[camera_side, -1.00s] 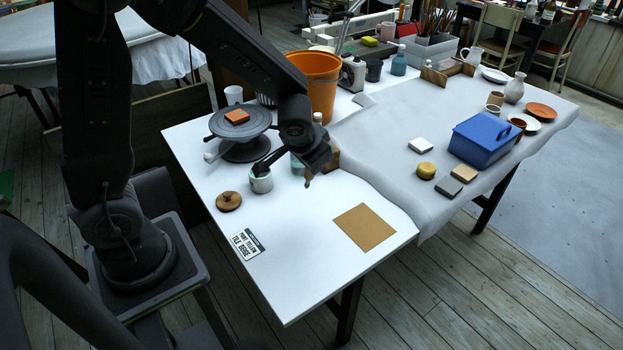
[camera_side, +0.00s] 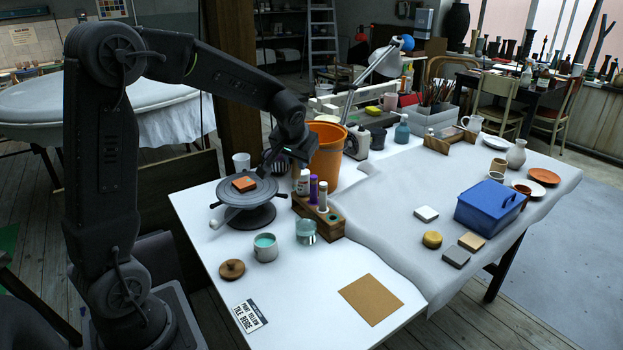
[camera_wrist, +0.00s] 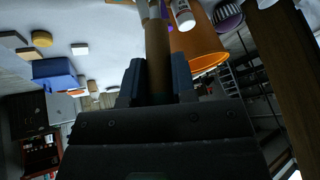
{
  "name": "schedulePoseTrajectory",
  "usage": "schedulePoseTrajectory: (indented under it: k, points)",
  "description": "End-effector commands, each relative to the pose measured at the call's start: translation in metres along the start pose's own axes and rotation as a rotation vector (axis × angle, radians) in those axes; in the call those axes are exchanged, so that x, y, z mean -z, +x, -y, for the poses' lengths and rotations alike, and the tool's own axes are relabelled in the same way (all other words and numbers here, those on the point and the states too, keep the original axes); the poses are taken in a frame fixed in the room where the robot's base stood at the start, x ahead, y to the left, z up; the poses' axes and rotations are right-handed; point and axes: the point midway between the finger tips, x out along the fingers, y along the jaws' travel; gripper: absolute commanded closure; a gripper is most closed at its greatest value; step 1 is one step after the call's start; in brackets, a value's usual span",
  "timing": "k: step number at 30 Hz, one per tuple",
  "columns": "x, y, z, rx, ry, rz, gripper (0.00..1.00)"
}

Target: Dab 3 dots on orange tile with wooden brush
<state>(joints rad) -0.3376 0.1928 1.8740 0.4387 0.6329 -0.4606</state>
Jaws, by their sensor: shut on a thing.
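The orange tile (camera_side: 244,184) lies flat on the dark round turntable (camera_side: 224,196) at the table's back left. My gripper (camera_side: 282,154) is up and to the right of the tile, apart from it. In the wrist view its dark fingers (camera_wrist: 158,82) are shut on the brown handle of the wooden brush (camera_wrist: 157,45). The brush tip is hard to make out in the side view. A grey cup (camera_side: 265,252) with teal liquid stands in front of the turntable. Whether the tile bears any dots is too small to tell.
An orange bucket (camera_side: 327,150) stands close behind my gripper. A wooden rack (camera_side: 330,222) with bottles and a glass jar (camera_side: 306,236) stand right of the cup. A wooden lid (camera_side: 231,269), a printed card (camera_side: 250,316) and a brown square (camera_side: 371,299) lie in front.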

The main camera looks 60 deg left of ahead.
Motion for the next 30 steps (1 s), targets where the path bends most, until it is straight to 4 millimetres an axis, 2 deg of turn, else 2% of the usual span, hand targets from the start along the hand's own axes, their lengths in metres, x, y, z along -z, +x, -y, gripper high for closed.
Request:
schedulePoseTrajectory:
  k: [1,6,12,15,22,30]
  points:
    - [0.011,0.012,0.023,0.029,-0.061,0.003,0.97]
    - [0.037,0.042,0.094,0.111,-0.238,0.004,0.97]
    - [0.05,0.069,0.173,0.198,-0.412,0.001,0.97]
    - [0.052,0.076,0.201,0.228,-0.468,-0.001,0.97]
    - [0.051,0.087,0.246,0.276,-0.555,-0.005,0.97]
    - [0.03,0.122,0.234,0.27,-0.552,-0.016,0.97]
